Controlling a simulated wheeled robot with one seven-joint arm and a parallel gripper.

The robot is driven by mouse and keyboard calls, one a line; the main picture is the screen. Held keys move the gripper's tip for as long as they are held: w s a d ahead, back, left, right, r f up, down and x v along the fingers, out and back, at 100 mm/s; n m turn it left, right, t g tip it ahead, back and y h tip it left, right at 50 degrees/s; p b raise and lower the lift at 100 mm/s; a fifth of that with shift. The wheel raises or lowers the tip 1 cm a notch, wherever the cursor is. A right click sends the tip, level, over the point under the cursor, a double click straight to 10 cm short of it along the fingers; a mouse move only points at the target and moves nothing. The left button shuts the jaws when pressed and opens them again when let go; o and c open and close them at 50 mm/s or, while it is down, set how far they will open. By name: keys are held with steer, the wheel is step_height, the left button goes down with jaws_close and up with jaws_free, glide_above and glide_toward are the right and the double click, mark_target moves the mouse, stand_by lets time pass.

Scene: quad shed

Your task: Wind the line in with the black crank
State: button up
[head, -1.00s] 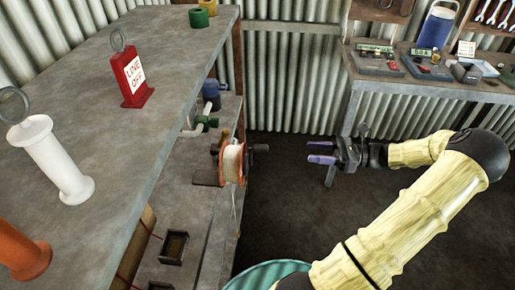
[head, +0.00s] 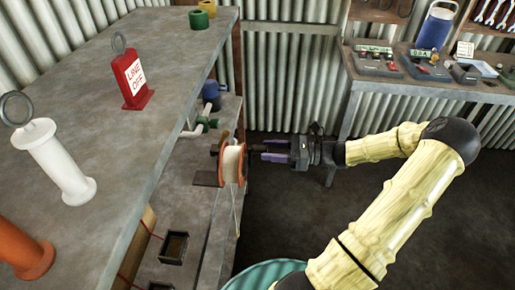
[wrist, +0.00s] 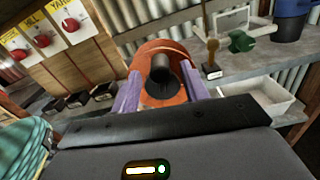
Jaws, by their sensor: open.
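The reel (head: 231,163), an orange spool wound with pale line, stands at the edge of the lower bench shelf in the head view. Its orange side face (wrist: 182,55) fills the middle of the wrist view. The black crank (wrist: 160,69) juts from that face towards the wrist camera. My gripper (head: 265,151) is open, its purple fingers pointing left at the reel. In the wrist view my gripper (wrist: 162,80) has one finger on each side of the crank, with gaps showing. In the head view the crank is mostly hidden by the fingers.
A grey upper shelf (head: 95,75) overhangs on the left, bearing a red LINE OFF block (head: 133,80) and a white spool-like post (head: 55,160). A green valve (wrist: 241,41) is beyond the reel. A teal round thing (head: 265,275) is below.

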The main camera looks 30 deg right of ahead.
mark_target(252, 149)
steer(key=x, duration=0.4)
steer(key=shift+w+a, duration=0.1)
steer(key=shift+a, duration=0.05)
jaws_close()
